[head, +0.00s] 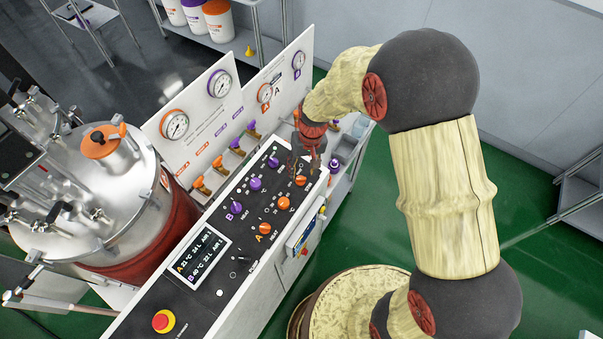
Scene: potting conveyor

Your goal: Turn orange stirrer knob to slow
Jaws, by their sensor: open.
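A sloped black control panel (222,262) carries a row of orange knobs and a row of purple knobs. The orange knobs are a near one (265,228) beside the letter A, a middle one (284,202) and a far one (300,180). The labels are too small to tell surely which is the stirrer knob or where slow is marked. My gripper (304,168) points down at the far end of the panel, open, with its fingers over or around the far orange knob. I cannot tell whether they touch it.
Purple knobs (255,184) run parallel on the left. Behind stand small valves (236,147) and a gauge board (193,130). A red emergency button (163,321) is at the near end, beside a display (201,256). A steel vessel (100,190) stands left.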

